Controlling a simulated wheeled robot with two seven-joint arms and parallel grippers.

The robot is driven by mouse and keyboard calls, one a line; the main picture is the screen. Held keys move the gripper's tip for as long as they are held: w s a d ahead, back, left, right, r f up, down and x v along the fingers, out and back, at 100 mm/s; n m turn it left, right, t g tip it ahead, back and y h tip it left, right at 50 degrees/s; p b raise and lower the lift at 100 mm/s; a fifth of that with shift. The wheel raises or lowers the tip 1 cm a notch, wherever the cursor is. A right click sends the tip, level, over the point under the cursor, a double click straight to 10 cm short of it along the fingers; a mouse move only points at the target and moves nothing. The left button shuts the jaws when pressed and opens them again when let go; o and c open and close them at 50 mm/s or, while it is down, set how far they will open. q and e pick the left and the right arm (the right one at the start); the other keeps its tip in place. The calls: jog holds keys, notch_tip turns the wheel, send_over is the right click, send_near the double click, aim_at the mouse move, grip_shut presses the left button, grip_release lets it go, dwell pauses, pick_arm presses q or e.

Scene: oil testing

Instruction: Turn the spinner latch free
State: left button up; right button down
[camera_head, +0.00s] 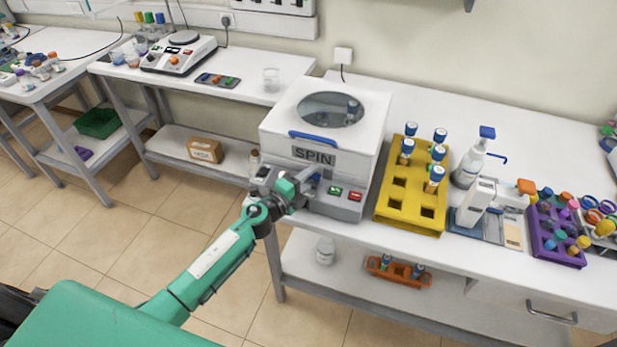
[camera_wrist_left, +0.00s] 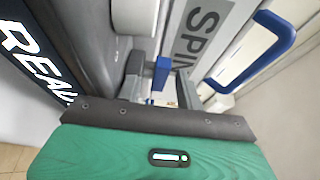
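The spinner (camera_head: 270,146) is a white box with a grey control front, a round window in its lid and a SPIN label. Its lid looks shut, with a blue handle (camera_head: 322,138) along the lid's front edge; the handle also shows in the left wrist view (camera_wrist_left: 262,62). The blue latch (camera_wrist_left: 161,72) is on the spinner's front, below the SPIN label. My left gripper (camera_head: 306,181) is at the latch, with its fingers either side of it. In the left wrist view the fingers look apart, with a gap around the latch; contact is unclear. My right gripper is out of view.
A yellow rack (camera_head: 411,212) with blue-capped tubes stands right of the spinner. Beyond it are a pump bottle (camera_head: 470,165), a white instrument (camera_head: 476,200) and a purple rack (camera_head: 560,240). The floor in front is clear.

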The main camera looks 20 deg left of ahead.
pick_arm(q)
grip_shut()
